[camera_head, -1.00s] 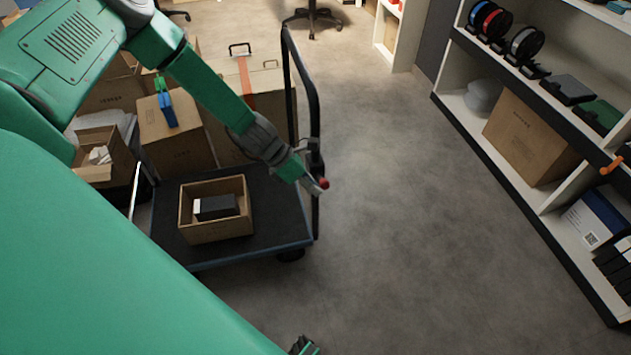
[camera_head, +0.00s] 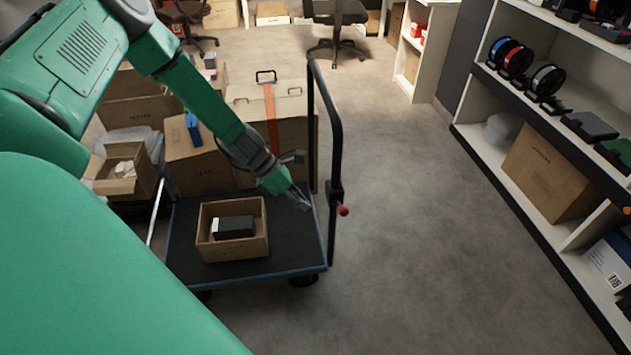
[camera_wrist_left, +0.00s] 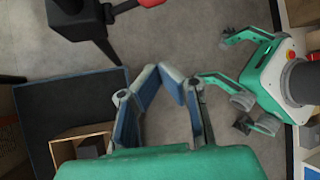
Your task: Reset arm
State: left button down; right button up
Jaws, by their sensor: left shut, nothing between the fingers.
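My left gripper (camera_head: 303,202) hangs over the right part of the cart's deck, right of the small open carton and beside the handle post. It is shut and empty; in the left wrist view its fingers (camera_wrist_left: 160,74) come together at the tips. My left arm slants down from the upper left. A second green gripper, my right one (camera_wrist_left: 226,82), shows at the right of the left wrist view. Its fingers stand wide apart, with nothing visible between them. It does not show in the head view.
The cart's dark deck (camera_head: 184,240) carries an open carton (camera_head: 232,250) with a dark box (camera_head: 234,227) inside. The black handle (camera_head: 335,130) with a red knob (camera_head: 343,210) rises close to my left gripper. Cartons stand behind; shelves (camera_head: 590,270) line the right. The middle floor is clear.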

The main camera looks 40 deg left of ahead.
pick_arm(q)
jog(key=shift+s+a+r, duration=0.1)
jog(key=shift+a+r, duration=0.2)
jog(key=shift+r, duration=0.05)
dwell(0.3)
jog(key=s+d+f+m+g+y, duration=0.45)
jog(key=s+d+m, duration=0.25)
jog(key=s+m, duration=0.4)
jog(key=s+d+r+m+t+y, duration=0.1)
jog(key=s+d+m+y, duration=0.1)
jog(key=s+m, duration=1.1)
jog(key=d+m, duration=0.1)
jog(key=m, duration=0.4)
jog(key=shift+s+m+t, duration=0.15)
jog(key=shift+m+t, duration=0.15)
jog(key=shift+t, duration=0.05)
jog(key=shift+d+r, duration=0.1)
